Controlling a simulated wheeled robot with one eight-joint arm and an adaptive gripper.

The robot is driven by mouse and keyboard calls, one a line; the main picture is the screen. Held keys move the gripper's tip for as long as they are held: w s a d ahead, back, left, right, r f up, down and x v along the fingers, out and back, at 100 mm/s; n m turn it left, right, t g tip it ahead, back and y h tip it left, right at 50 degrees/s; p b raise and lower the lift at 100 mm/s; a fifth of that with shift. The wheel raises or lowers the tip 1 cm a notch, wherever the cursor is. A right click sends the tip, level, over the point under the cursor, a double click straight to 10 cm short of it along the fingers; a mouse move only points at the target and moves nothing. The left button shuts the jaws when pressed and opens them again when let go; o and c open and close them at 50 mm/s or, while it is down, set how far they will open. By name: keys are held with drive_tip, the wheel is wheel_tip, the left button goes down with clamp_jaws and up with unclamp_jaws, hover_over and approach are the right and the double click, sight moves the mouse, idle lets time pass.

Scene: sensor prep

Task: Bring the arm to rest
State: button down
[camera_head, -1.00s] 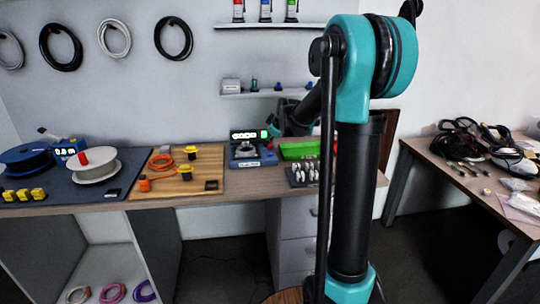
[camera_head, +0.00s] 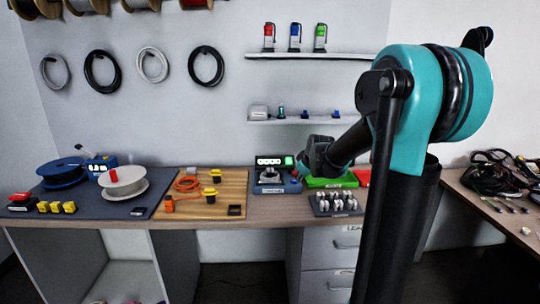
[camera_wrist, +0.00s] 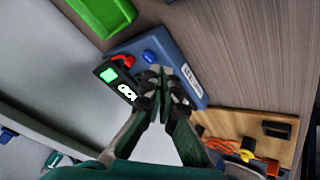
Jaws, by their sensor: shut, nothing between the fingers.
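My gripper (camera_wrist: 168,82) shows in the wrist view with its dark fingers close together and nothing between them. The fingers appear over a blue bench device (camera_wrist: 188,85) with a lit green display; how high they are above it I cannot tell. In the head view my teal and black arm (camera_head: 425,95) stands at the right and reaches over the bench. Its wrist end (camera_head: 318,155) is beside the blue device (camera_head: 272,188), at the right of the display. The fingertips are hard to make out there.
A green tray (camera_head: 330,183) and a dark pad with small white parts (camera_head: 318,205) are right of the device. A wooden board (camera_head: 232,187) with orange cable and a dark mat (camera_head: 128,205) are left. Wall shelves (camera_head: 300,56) are above. A cluttered table (camera_head: 455,183) stands at the right.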

drive_tip(key=s+d+f+m+g, duration=0.1)
drive_tip(key=s+f+m, duration=0.2)
drive_tip(key=s, duration=0.8)
drive_tip(key=s+d+f+m+g+h, duration=0.1)
drive_tip(key=s+f+m, duration=0.2)
drive_tip(key=s+f, duration=0.3)
drive_tip(key=s+d+f+m+g, duration=0.1)
drive_tip(key=s+f+m, duration=0.2)
drive_tip(key=s, duration=1.3)
wheel_tip(320, 180, down, 2)
drive_tip(key=shift+d+f+g+h, duration=0.1)
drive_tip(key=shift+d+g+h, duration=0.05)
drive_tip(key=shift+g+h, duration=0.2)
